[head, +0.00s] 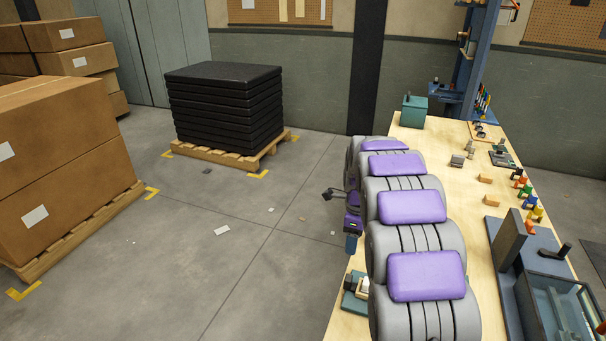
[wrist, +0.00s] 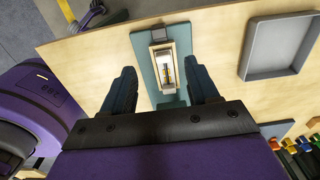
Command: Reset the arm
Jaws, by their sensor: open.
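My gripper (wrist: 163,70) is open in the wrist view, its two dark fingers apart with nothing held between them. Beyond the fingertips, a teal base plate (wrist: 143,47) lies on the wooden bench (wrist: 90,52) and bears a pale framed fixture (wrist: 162,35) with a slot. The fixture lies in line with the gap between the fingers; I cannot tell the distance. In the head view my purple and grey arm stretches along the bench's left side and hides part of it. The teal fixture partly shows left of the arm (head: 350,302).
A grey tray (wrist: 278,45) lies right of the fixture in the wrist view. Small coloured parts (head: 530,205), a teal box (head: 414,111) and a blue-grey vise-like station (head: 530,255) stand on the bench.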

